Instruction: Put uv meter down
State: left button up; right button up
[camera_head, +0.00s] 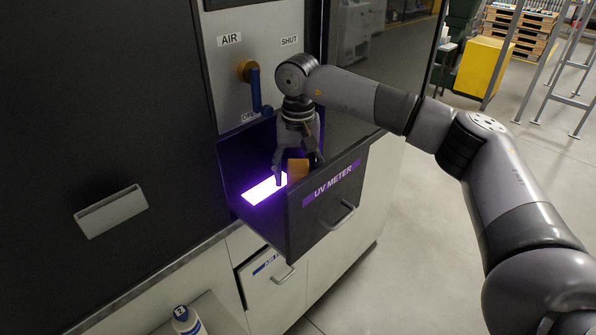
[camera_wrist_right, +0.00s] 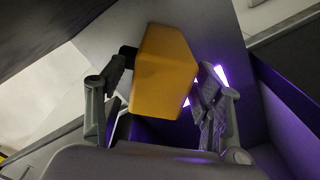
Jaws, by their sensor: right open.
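The UV meter (camera_head: 297,170) is a yellow-orange block inside the open drawer (camera_head: 322,215) labelled UV METER. It also shows in the right wrist view (camera_wrist_right: 163,75), where it stands between the fingers. My right gripper (camera_head: 298,172) reaches down into the drawer from above, its fingers on either side of the meter. The fingers are open; in the right wrist view (camera_wrist_right: 160,100) I cannot tell whether either one touches the meter. The meter's lower part is hidden by the drawer front in the head view. My left gripper is not in view.
A bright violet-white lit panel (camera_head: 264,190) glows in the drawer beside the meter. A blue-handled air valve (camera_head: 255,85) is on the panel above. A second drawer (camera_head: 270,277) sits below, with a white bottle (camera_head: 187,321) at lower left.

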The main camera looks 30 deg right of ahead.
jog(key=shift+r, duration=0.4)
notch_tip(320, 180, up, 6)
jog(key=shift+r+b, duration=0.15)
jog(key=shift+b, duration=1.1)
jog(key=shift+r, duration=0.35)
jog(key=shift+c, duration=0.5)
